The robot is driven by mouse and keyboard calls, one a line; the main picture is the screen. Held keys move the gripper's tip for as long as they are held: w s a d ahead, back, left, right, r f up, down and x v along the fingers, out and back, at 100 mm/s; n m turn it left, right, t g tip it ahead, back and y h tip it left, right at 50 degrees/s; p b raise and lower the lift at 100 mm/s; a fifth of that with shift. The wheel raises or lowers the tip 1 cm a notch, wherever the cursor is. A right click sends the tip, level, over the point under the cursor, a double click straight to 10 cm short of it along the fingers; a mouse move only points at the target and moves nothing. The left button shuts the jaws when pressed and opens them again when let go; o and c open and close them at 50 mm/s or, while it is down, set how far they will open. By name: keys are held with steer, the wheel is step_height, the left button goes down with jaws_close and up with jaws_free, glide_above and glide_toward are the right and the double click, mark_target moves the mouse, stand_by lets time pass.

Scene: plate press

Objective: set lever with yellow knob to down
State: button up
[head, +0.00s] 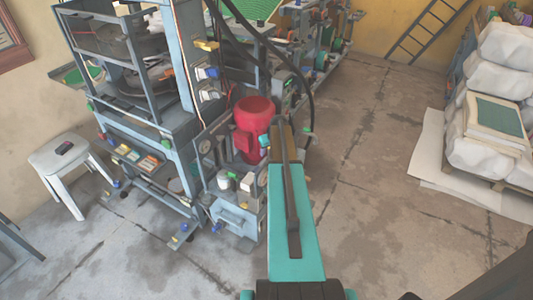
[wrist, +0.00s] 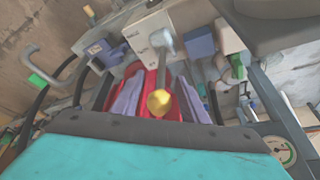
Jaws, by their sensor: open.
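The lever's yellow knob (wrist: 158,103) shows in the middle of the wrist view. Its grey shaft (wrist: 163,62) runs up the picture to a pale box (wrist: 150,35). My gripper (wrist: 158,84) is open, with one pale purple finger on each side of the knob in the picture. I cannot tell whether either finger touches it. In the head view my teal arm reaches toward the machine beside the red motor (head: 253,125). My fingertips and this knob cannot be made out there.
A blue box (wrist: 198,41) and another lever (wrist: 238,67) sit right of the knob in the wrist view. A green-tipped handle (wrist: 37,79) is at left. The head view shows a white stool (head: 62,158), stacked sacks (head: 480,130) and open floor (head: 370,170) right of my arm.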

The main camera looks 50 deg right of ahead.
steer(key=shift+x, duration=1.35)
